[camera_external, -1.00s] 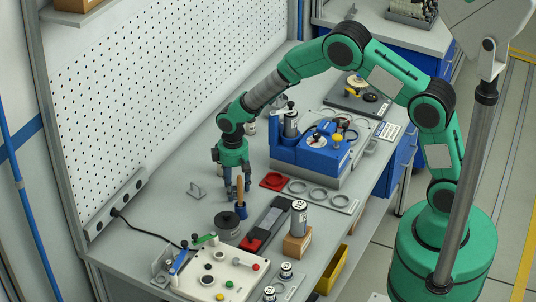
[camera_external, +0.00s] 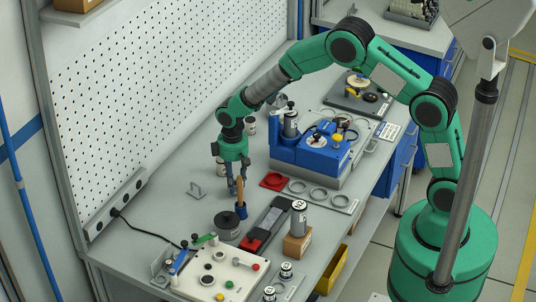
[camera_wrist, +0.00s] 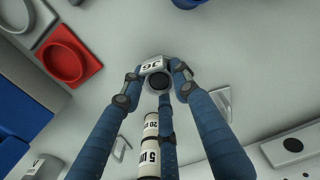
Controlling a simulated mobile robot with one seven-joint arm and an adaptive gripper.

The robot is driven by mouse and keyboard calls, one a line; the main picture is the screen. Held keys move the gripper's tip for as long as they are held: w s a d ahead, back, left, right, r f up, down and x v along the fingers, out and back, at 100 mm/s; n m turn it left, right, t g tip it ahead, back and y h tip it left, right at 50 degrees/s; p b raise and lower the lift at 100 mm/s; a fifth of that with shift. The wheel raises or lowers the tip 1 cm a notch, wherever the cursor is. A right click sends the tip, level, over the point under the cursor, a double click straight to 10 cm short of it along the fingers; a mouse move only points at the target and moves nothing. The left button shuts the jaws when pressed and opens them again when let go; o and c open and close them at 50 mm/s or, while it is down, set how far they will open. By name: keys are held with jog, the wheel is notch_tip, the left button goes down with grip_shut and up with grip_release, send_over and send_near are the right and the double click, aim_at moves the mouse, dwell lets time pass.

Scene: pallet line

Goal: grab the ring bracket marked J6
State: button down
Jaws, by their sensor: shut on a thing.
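My gripper (camera_wrist: 157,79) is shut on a small grey ring bracket (camera_wrist: 160,82) in the wrist view. The bracket has a pale tag with dark characters, seen upside down, which look like J6, and a dark round opening. In the external view my gripper (camera_external: 237,188) points down over the bench, close behind a wooden handle in a blue base. The bracket cannot be made out there, and I cannot tell whether it is clear of the bench.
The wooden handle (camera_external: 240,190) stands very close to my fingers. A small grey bracket (camera_external: 196,191) sits to the left. A red square tray (camera_external: 273,181) and a blue box (camera_external: 320,155) are to the right. A dark round pot (camera_external: 227,226) stands in front.

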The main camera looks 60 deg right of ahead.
jog(key=shift+r, duration=0.9)
jog(key=s, duration=0.5)
jog(key=s+p, duration=0.1)
jog(key=s, duration=0.4)
jog(key=s+r, duration=0.1)
jog(key=s, duration=0.5)
